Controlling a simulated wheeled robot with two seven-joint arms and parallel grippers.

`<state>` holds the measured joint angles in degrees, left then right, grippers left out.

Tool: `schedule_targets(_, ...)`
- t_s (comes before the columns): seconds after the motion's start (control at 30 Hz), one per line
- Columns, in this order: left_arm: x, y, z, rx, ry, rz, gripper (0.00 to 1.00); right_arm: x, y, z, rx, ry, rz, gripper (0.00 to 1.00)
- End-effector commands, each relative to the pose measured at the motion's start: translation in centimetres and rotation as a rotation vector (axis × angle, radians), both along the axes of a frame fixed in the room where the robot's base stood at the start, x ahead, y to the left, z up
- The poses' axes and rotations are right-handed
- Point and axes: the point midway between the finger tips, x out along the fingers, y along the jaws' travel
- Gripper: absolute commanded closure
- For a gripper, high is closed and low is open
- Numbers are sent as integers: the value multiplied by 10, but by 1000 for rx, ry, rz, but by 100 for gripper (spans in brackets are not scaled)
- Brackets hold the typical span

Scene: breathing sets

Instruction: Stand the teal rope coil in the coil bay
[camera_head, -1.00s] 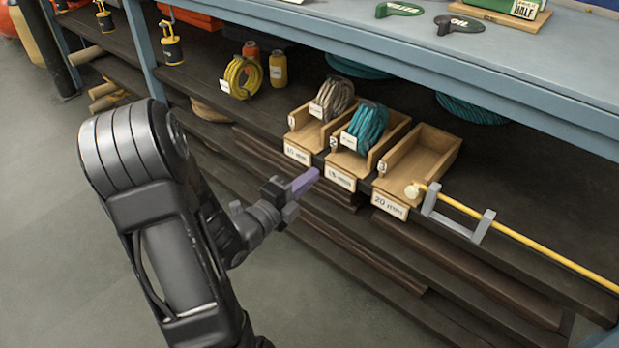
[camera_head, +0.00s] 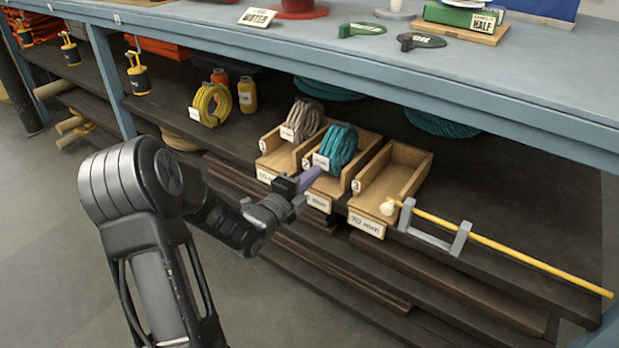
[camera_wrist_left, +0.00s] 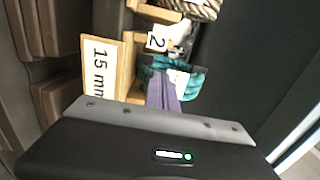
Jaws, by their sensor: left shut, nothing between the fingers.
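The teal rope coil (camera_head: 343,140) with a white tag stands, leaning a little, in the middle wooden bay (camera_head: 373,146), the one with plate 2 and a 15 mm label. It also shows in the left wrist view (camera_wrist_left: 192,84), partly hidden by the fingers. My left gripper (camera_head: 314,173) is shut, its purple fingers pointing at the coil's tagged front side. In the left wrist view, the finger tips (camera_wrist_left: 162,84) are close in front of the coil; I cannot tell whether they touch it. My right gripper is not in view.
A beige coil (camera_head: 304,118) stands in the left bay. The right bay (camera_head: 392,177) is empty. A yellow rod (camera_head: 520,256) rests on a grey bracket (camera_head: 430,238) at right. A yellow coil (camera_head: 208,104) stands further left. The blue bench edge (camera_head: 420,92) overhangs the shelf.

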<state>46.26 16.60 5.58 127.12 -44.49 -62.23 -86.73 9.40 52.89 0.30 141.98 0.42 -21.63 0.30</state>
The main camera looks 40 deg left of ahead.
Motion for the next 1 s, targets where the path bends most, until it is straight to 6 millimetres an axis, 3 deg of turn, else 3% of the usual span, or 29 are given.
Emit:
schedule_targets(0.17,5,0,-3,1,-2,-1,100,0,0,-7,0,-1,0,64)
schedule_targets(0.43,47,1,-5,2,-4,-2,100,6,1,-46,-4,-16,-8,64)
schedule_targets(1.0,54,3,-1,0,-1,0,100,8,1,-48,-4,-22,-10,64)
